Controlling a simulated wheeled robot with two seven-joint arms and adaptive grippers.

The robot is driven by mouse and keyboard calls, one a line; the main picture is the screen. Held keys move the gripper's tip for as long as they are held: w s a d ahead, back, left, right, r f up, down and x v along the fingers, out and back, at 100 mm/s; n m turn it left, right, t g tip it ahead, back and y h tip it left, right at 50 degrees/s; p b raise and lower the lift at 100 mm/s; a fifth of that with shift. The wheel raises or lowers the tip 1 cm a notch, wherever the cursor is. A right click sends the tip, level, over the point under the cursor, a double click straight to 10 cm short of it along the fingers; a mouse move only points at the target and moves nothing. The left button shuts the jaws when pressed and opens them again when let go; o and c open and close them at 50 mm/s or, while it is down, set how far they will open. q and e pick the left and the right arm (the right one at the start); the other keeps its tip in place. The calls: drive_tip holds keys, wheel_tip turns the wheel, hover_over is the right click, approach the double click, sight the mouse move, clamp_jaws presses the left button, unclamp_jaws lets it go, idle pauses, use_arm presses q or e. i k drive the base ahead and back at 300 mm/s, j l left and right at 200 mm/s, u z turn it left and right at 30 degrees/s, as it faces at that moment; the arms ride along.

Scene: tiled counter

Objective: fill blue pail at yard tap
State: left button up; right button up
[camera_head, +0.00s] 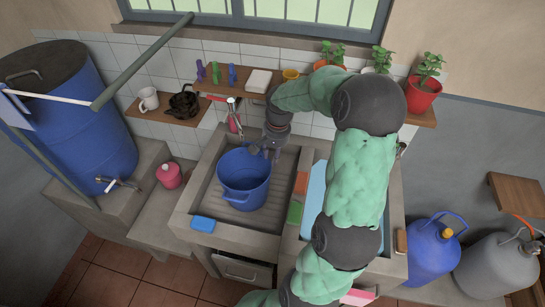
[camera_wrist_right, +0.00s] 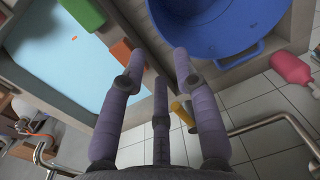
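The blue pail (camera_head: 243,180) stands upright in the left basin of the concrete sink (camera_head: 207,190). Its inside looks dark, and I cannot tell whether it holds water. The yard tap (camera_head: 235,112) is on the tiled wall behind the pail, with red parts near it. My right gripper (camera_head: 268,150) is beside the pail's back right rim. In the right wrist view its three fingers (camera_wrist_right: 161,72) are spread with nothing between them, and the pail (camera_wrist_right: 215,25) lies past their tips. I cannot tell if a finger touches it. My left gripper is out of view.
The right basin (camera_wrist_right: 60,45) is light blue inside, partly behind my right arm. A green sponge (camera_head: 295,212) and an orange block (camera_head: 301,183) lie on the divider. A blue sponge (camera_head: 203,224) is on the front rim. A shelf (camera_head: 240,88) hangs above.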

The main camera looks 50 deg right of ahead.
sight(230, 101)
drive_tip(key=z, duration=1.4)
